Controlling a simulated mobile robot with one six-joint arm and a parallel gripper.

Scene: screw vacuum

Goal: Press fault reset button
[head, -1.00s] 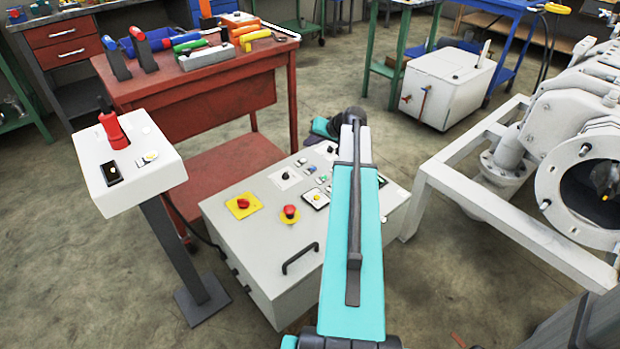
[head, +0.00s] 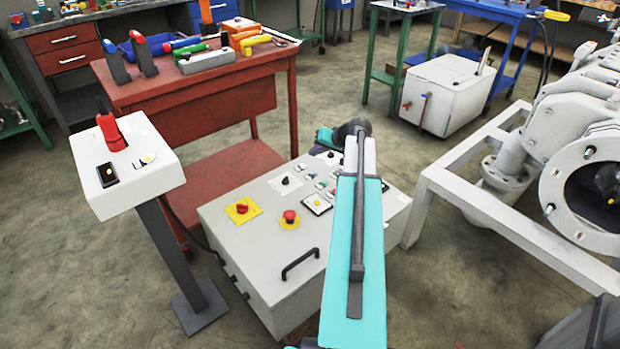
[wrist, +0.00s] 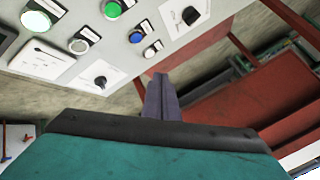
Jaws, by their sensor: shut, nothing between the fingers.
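The grey control box (head: 255,265) stands on the floor with buttons on its sloping top. The labels are too small to read, so I cannot tell which button is fault reset. My gripper (wrist: 160,85) is shut and empty, pointing past the panel edge near the blue button, apparently apart from it. In the head view my gripper (head: 318,148) is at the panel's far edge, partly hidden by my arm.
A red emergency button (head: 289,216) and a black handle (head: 300,264) are on the near part of the box. A red workbench (head: 190,95) with tools stands behind. A white pedestal box (head: 130,180) is left, a white machine frame (head: 480,220) right.

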